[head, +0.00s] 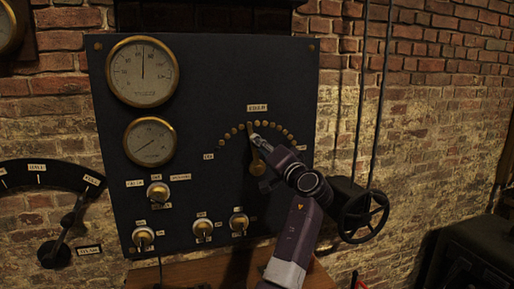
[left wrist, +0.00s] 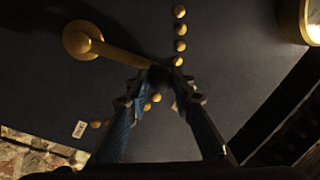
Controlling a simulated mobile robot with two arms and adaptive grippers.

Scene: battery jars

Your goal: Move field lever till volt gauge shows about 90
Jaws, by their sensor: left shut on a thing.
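The field lever (head: 256,158) is a brass arm on a round pivot, below an arc of brass studs. It points up, near the top of the arc. In the left wrist view the lever (left wrist: 122,54) runs from its brass hub to a dark knob (left wrist: 160,76). My left gripper (head: 254,137) is shut on this knob, its blue fingers (left wrist: 161,80) on either side. The large upper gauge (head: 142,72) has its needle almost straight up; its small print is too blurred to read. The smaller gauge (head: 150,142) below has its needle toward the lower left. My right gripper is not in view.
The dark panel (head: 205,100) also carries several brass switches, such as one at mid left (head: 158,192). A black handwheel (head: 362,216) sits right of my arm. A separate lever with a dial (head: 56,250) is at the left. A brick wall stands behind.

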